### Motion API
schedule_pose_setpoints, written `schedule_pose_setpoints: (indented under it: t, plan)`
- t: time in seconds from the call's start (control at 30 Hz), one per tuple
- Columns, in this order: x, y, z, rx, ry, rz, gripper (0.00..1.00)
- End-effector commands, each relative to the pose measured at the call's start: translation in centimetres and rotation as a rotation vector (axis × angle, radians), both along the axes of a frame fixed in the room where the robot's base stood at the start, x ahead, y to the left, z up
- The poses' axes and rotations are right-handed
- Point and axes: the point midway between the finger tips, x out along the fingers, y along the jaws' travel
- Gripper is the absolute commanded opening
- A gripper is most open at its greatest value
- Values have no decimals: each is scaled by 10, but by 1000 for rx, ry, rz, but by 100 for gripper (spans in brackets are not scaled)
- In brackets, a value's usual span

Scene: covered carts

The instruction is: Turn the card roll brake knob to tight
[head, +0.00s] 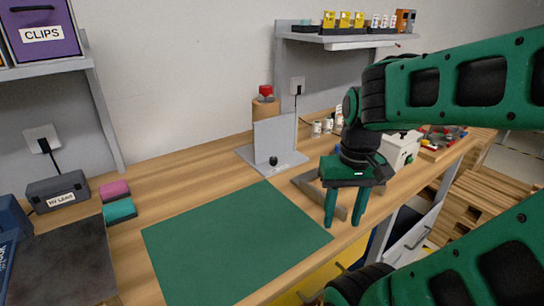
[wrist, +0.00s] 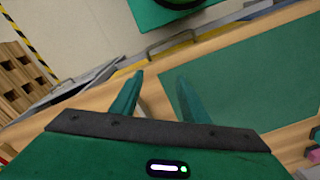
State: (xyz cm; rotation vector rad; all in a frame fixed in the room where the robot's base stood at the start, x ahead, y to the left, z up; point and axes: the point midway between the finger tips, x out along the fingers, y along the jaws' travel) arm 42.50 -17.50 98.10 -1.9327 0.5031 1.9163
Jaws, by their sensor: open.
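A red knob (head: 265,91) sits on top of a brown card roll (head: 265,109), which stands at the back of the bench by the wall. The grey upright panel partly hides the roll. The knob is too small to read its setting. My gripper (head: 344,221) is open and empty, pointing down over the bench's front edge, well to the right and in front of the knob. In the wrist view, my gripper (wrist: 161,78) shows both green fingers apart with nothing between them. The knob and the roll do not show there.
A green mat (head: 235,245) lies clear in front. A shelf (head: 345,38) with small items hangs above right. White bottles (head: 317,128) and a white box (head: 400,148) stand right.

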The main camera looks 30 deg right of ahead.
Motion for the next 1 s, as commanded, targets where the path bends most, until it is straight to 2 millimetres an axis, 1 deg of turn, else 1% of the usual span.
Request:
schedule_pose_setpoints:
  t: [0.03, 0.07, 0.1, 0.17, 0.2, 0.27, 0.3, 0.37, 0.4, 0.47, 0.5, 0.6, 0.7, 0.8, 0.9, 1.0]
  plan:
    - [12, -3, 4, -2, -6, 29, 42]
    - [21, -10, 7, -3, -11, 54, 42]
    - [36, -16, 12, -5, -22, 95, 42]
    - [62, -23, 20, -7, -42, 176, 42]
    - [81, -27, 26, -7, -58, 237, 42]
    - [113, -33, 33, -6, -85, 340, 42]
    - [134, -38, 38, -5, -105, 410, 42]
    - [164, -45, 43, -1, -135, 514, 42]
    - [184, -50, 46, 1, -159, 584, 42]
    - [213, -57, 49, 5, -195, 687, 42]
    - [230, -61, 51, 9, -220, 751, 42]
    - [268, -73, 55, 12, -285, 896, 42]
    - [295, -81, 57, 15, -339, 1009, 42]
    - [313, -87, 60, 11, -382, 1085, 42]
    - [322, -89, 60, 10, -406, 1127, 42]
    - [327, -87, 56, 11, -413, 1141, 42]
